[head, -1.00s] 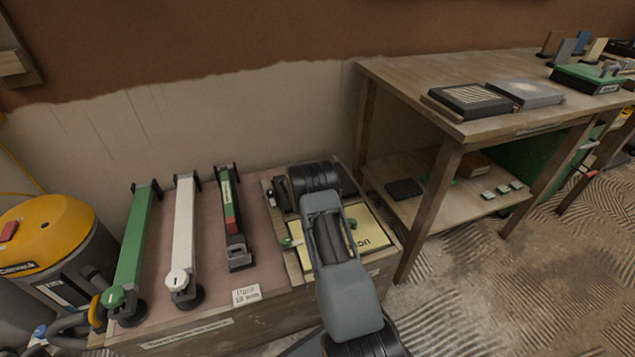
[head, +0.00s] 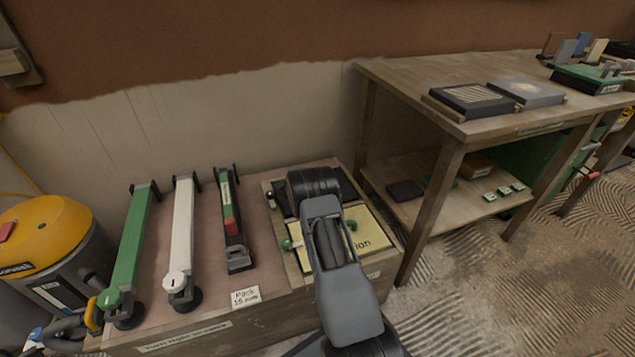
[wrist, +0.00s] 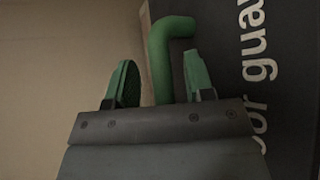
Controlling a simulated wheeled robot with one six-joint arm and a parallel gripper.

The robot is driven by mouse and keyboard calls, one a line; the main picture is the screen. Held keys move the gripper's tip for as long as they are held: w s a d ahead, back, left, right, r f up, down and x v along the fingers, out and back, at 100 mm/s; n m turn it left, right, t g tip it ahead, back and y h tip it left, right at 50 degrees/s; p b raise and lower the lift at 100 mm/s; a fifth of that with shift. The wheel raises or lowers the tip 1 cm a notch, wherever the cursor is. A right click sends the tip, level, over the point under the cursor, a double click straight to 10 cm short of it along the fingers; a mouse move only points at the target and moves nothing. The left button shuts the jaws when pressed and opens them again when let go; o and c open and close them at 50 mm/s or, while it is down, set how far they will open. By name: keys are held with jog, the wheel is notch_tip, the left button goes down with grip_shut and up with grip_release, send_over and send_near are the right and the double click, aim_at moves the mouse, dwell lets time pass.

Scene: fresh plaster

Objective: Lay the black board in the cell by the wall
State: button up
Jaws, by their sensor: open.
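The black board (wrist: 287,95) fills the right of the wrist view, with white lettering on it and a green bent handle (wrist: 162,55) at its left edge. My gripper (wrist: 163,80) is open, its two green fingers on either side of the handle, apart from it as far as I can see. In the head view, a black surface shows in the back of the wooden tray (head: 290,262) by the wall, mostly hidden by my arm. A yellow board (head: 372,238) with green knobs lies in the front of that tray. The fingertips are hidden in the head view.
Green (head: 130,255), white (head: 182,240) and short black-and-green (head: 234,220) long tools lie on the bench to the left. A yellow-topped vacuum (head: 45,232) stands at far left. A taller wooden table (head: 400,75) with a lower shelf stands at right.

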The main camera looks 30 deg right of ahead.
jog(key=shift+a+r+p, duration=0.15)
jog(key=shift+r+p, duration=0.05)
jog(key=shift+p, duration=0.1)
jog(key=p+v, duration=0.3)
jog(key=v, duration=0.7)
jog(key=shift+s+a+r, duration=0.2)
jog(key=shift+s+a, duration=0.05)
jog(key=s+a+r+m+g+y, duration=0.2)
jog(key=s+a+r+m, duration=0.1)
jog(key=s+r, duration=0.35)
jog(key=s+a+r+m+g+y, duration=0.1)
jog(key=s+a+r+m+g, duration=0.15)
jog(key=s+r, duration=0.4)
jog(key=s+a+r+m+y, duration=0.2)
jog(key=s+a+y, duration=0.2)
jog(key=s+a, duration=0.4)
jog(key=s+a+r+m+t+y, duration=0.1)
jog(key=s+a+r+m+y, duration=0.1)
jog(key=s+a+y, duration=0.3)
jog(key=s+a+r, duration=0.1)
jog(key=s+a, duration=0.2)
jog(key=s, duration=0.1)
jog(key=shift+a+r+m, duration=0.2)
jog(key=shift+a+m, duration=0.15)
jog(key=shift+a, duration=0.05)
